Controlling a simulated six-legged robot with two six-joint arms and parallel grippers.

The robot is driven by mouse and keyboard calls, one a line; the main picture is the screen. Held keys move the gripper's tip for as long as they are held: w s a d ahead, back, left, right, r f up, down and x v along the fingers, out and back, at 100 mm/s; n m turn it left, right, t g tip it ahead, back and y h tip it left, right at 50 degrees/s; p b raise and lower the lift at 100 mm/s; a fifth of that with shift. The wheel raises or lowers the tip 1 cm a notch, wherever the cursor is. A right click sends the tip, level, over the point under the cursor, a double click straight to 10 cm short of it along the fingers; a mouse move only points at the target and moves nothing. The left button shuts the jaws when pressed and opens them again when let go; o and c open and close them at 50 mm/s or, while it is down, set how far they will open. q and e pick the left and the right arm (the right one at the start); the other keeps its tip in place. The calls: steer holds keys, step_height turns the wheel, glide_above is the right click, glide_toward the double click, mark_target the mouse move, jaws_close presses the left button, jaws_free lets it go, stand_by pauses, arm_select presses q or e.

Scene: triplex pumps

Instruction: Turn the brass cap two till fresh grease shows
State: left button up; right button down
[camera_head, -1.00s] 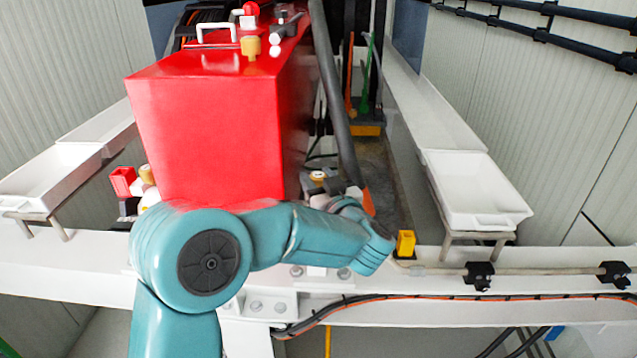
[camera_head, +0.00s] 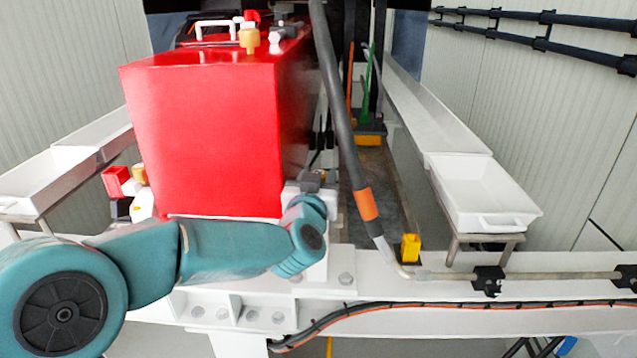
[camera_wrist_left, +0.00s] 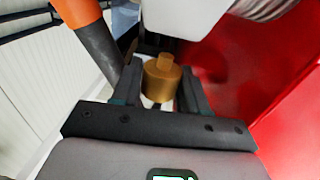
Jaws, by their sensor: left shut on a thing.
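A brass cap (camera_wrist_left: 162,80), a stepped cylinder with a narrow top, stands between the two dark fingers of my left gripper (camera_wrist_left: 160,88) in the left wrist view. The fingers are shut on its sides. In the head view my left gripper (camera_head: 312,180) is at the lower right corner of the red pump block, mostly hidden by my wrist, and the held cap is hidden there. Two other brass caps show: one on top of the block (camera_head: 249,40) and one at its left side (camera_head: 138,173). No fresh grease is visible. My right gripper is not in view.
The red pump block (camera_head: 205,135) fills the middle left. A grey hose with an orange band (camera_head: 366,204) runs down close to the right of my gripper. A yellow block (camera_head: 410,247) and a white tray (camera_head: 485,195) are further right.

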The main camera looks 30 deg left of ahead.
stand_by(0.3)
arm_select(q)
steer(key=o, duration=0.9)
steer(key=shift+s, duration=0.1)
steer(key=shift+o, duration=0.2)
steer(key=shift+r, duration=0.1)
steer(key=shift+s+d, duration=0.15)
steer(key=shift+s, duration=0.05)
steer(key=b+v, duration=0.1)
steer(key=v, duration=1.4)
steer(key=shift+s, duration=0.4)
steer(key=shift+d, duration=0.15)
